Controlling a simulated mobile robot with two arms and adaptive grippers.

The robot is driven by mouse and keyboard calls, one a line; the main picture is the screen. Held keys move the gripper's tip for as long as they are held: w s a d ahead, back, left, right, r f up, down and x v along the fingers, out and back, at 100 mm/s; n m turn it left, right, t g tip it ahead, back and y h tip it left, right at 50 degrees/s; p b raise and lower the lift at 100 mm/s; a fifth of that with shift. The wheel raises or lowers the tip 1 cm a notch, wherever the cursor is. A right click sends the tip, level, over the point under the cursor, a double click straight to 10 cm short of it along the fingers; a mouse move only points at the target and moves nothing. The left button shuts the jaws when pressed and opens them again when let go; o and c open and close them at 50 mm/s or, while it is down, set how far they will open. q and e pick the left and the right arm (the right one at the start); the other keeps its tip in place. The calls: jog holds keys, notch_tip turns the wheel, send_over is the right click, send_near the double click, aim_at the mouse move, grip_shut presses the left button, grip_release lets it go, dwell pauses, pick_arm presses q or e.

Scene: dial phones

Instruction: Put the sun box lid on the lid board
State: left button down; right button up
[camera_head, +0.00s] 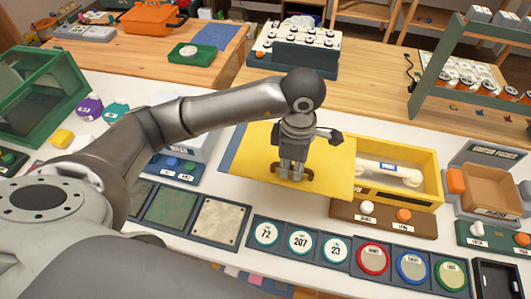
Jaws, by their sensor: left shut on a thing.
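My left gripper (294,174) points down over a flat yellow panel, the sun box lid (255,165). Its fingers are shut at the middle of the lid, by small brown parts that look like a handle. The lid covers most of a blue board, the lid board (231,152), whose edge shows at the left. I cannot tell whether the lid touches the board. The open yellow sun box (432,188) stands just to the right, with a white handset (390,175) inside. My right gripper is not in view.
A brown panel with white and orange buttons (403,215) sits in front of the box. Number plates (300,240) and round colored buttons (411,266) line the front. A brown tray (492,187) stands at right, a green clear case (40,95) at left.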

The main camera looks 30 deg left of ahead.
aim_at(269, 142)
pick_arm(q)
jog(key=w+a+f, duration=0.1)
jog(key=a, duration=0.1)
jog(key=w+a+p, duration=0.1)
jog(key=a, duration=0.1)
jog(key=w+a+f+p, duration=0.1)
jog(key=shift+w+a+f, duration=0.3)
jog(key=shift+a+f, duration=0.05)
jog(key=shift+a, duration=0.05)
jog(key=a+f, duration=0.1)
jog(key=w+f, duration=0.1)
jog(key=f, duration=0.1)
jog(key=a+f+p, duration=0.1)
jog(key=shift+w+a+f, duration=0.15)
jog(key=shift+w+a, duration=0.2)
jog(key=shift+w, duration=0.05)
jog(key=shift+w+a+f, duration=0.25)
jog(key=shift+f, duration=0.25)
jog(key=f+p, duration=0.2)
jog(key=f, duration=0.1)
jog(key=shift+w+a, duration=0.1)
jog(key=shift+a, duration=0.1)
jog(key=shift+f, duration=0.3)
jog(key=c, duration=1.5)
grip_release()
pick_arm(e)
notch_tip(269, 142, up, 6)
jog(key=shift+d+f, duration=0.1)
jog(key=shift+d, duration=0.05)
